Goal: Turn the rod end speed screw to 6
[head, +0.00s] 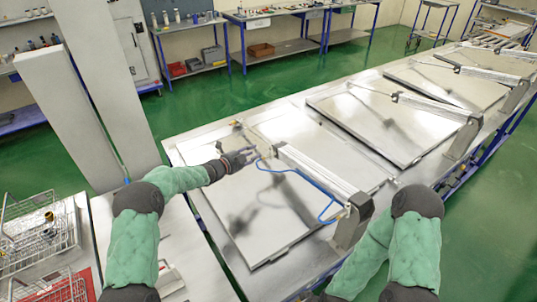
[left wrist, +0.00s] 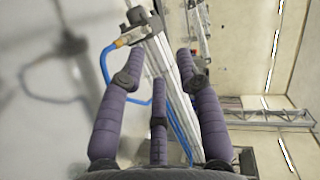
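The near pneumatic cylinder (head: 315,168) is a long silver bar slanting over the nearest lid (head: 260,215). A blue air tube (head: 325,187) runs along it. My left gripper (head: 250,156) is close to the cylinder's far end, with its dark fingers spread. In the left wrist view, my left gripper (left wrist: 162,62) has its fingers apart, and the cylinder (left wrist: 172,75) shows beyond and between them. A brass-coloured fitting (left wrist: 131,37) with a blue tube sits by the left fingertip; I cannot tell whether they touch. The screw's setting is not readable. My right gripper is out of view.
More metal lids (head: 385,120) with cylinders line the long table to the right. A wire basket (head: 40,235) stands at the lower left. Tall pale panels (head: 75,115) rise at the left. Green floor is open behind the table.

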